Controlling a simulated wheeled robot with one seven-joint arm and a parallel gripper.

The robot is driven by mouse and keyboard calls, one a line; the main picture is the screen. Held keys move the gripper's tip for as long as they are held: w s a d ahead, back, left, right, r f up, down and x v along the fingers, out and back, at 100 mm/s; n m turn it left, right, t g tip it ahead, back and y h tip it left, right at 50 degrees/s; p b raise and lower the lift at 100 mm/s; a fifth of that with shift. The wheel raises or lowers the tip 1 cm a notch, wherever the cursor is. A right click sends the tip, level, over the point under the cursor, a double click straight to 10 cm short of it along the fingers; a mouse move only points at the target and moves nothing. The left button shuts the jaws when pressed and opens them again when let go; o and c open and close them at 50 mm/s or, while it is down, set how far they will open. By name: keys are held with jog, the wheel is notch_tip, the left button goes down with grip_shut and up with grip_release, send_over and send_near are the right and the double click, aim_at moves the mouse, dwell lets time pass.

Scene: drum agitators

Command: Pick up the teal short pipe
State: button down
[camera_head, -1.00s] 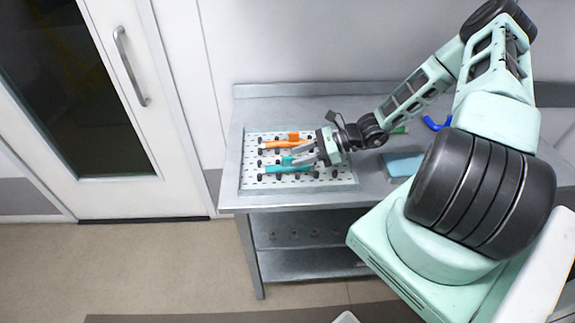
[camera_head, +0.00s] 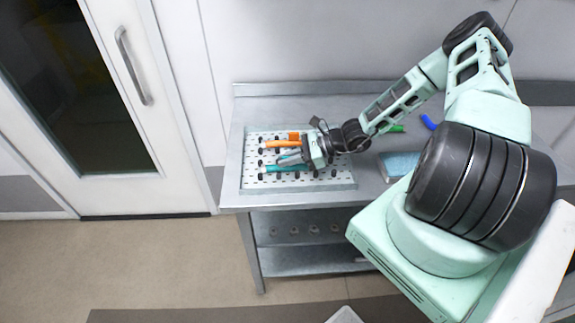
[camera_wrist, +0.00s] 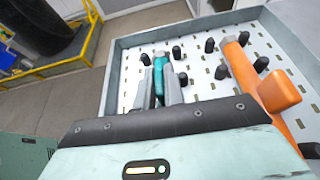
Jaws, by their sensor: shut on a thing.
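The teal short pipe (camera_wrist: 160,72) is between the two fingers of my gripper (camera_wrist: 161,82) in the wrist view. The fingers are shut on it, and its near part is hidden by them. I cannot tell whether the pipe still touches the tray.
An orange pipe (camera_wrist: 240,70) with a side branch lies right of my gripper in the wrist view. Black pegs stand around in the tray (camera_head: 300,187). A blue-topped block (camera_head: 400,165) stands to the right.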

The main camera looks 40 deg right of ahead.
jog(key=shift+r, duration=0.15)
notch_tip(320, 180, up, 10)
jog(key=b, duration=0.2)
jog(key=shift+b, duration=0.4)
